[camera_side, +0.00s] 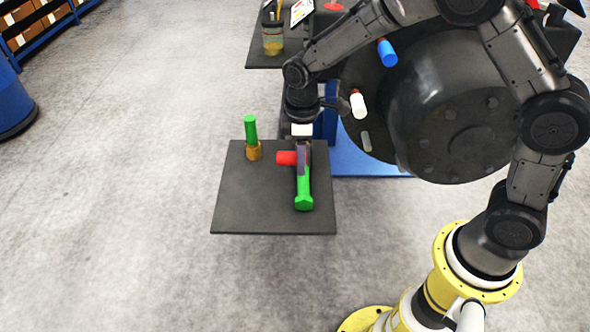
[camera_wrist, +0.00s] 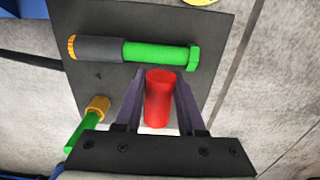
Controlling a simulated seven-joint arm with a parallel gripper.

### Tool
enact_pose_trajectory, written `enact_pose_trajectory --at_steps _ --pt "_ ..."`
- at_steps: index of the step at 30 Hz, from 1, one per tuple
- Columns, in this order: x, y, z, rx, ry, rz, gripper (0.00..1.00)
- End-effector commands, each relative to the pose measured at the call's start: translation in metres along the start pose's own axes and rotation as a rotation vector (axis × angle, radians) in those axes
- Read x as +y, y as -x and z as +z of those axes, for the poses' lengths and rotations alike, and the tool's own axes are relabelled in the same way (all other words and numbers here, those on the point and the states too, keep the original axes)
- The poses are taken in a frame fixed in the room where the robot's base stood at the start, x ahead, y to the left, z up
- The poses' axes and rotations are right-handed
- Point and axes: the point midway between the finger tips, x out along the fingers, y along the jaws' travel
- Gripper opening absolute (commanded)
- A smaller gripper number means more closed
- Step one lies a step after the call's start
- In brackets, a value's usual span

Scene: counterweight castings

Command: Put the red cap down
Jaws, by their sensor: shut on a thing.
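The red cap (camera_side: 286,158) is held between the two fingers of my gripper (camera_side: 303,163), over the dark plate (camera_side: 235,210). In the wrist view the red cap (camera_wrist: 160,100) fills the space between the fingers of my gripper (camera_wrist: 160,76). Whether the cap touches the plate is unclear. A green hex-headed bolt with a dark sleeve (camera_wrist: 160,53) lies on the plate just beyond the fingertips; its green part (camera_side: 304,192) shows below my gripper in the side view. Another green piece with an orange-gold end (camera_side: 253,150) stands to the left on the plate.
A big dark casting (camera_side: 440,110) with a blue peg (camera_side: 387,53) and a white peg (camera_side: 358,104) stands close on the right. A jar of tools (camera_side: 272,42) stands on a dark surface behind. The plate's left front part is clear.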

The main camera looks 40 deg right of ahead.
Motion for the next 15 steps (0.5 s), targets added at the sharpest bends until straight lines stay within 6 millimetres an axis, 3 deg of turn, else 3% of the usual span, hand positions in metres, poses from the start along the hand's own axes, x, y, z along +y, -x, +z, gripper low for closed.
enact_pose_trajectory --at_steps 8,15 --pt "0.008 -0.017 -0.012 0.0 0.0 0.0 0.08" --pt "0.009 -0.047 -0.013 -0.002 0.0 -0.001 0.08"
